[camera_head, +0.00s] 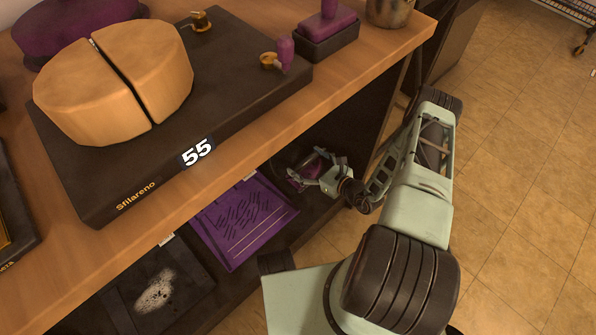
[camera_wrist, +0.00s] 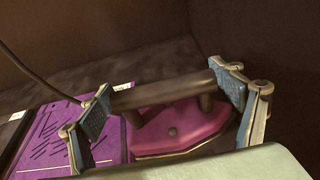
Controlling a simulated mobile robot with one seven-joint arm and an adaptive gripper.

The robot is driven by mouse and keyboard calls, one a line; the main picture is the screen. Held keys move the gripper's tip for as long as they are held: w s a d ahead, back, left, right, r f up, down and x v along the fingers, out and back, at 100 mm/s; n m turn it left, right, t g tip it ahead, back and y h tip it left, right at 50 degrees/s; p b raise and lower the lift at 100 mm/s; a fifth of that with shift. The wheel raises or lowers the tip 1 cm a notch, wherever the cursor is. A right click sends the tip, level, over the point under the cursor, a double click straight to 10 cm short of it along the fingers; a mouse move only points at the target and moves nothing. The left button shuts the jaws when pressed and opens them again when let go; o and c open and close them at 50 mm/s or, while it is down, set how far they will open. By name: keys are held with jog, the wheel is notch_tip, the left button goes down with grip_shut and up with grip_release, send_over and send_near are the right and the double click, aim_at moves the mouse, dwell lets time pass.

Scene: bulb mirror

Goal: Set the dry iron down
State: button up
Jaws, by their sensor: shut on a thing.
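The dry iron (camera_wrist: 180,128) has a magenta body and a dark bar handle (camera_wrist: 160,92). My gripper (camera_wrist: 166,100) is shut on the handle, one finger at each end of the bar. In the head view the iron (camera_head: 312,168) is in the shadowed lower shelf, under the counter, at the end of my arm. My gripper (camera_head: 328,172) partly covers it there. The iron is just beyond the right end of a purple board (camera_head: 240,222). Its underside is hidden, so I cannot tell whether it touches the shelf.
The wooden counter edge (camera_head: 345,88) overhangs the shelf. On it are a dark board (camera_head: 92,192) with a split cheese-like wheel (camera_head: 120,80), a purple block (camera_head: 326,22) and a metal pot (camera_head: 388,10). A dark stained panel (camera_head: 158,290) lies left of the purple board.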

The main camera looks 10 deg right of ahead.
aim_at(305, 170)
jog(key=shift+w+f+b, duration=0.1)
jog(key=shift+f+b, duration=1.05)
jog(key=shift+f, duration=1.9)
jog(key=shift+f, duration=0.1)
jog(key=o, duration=2)
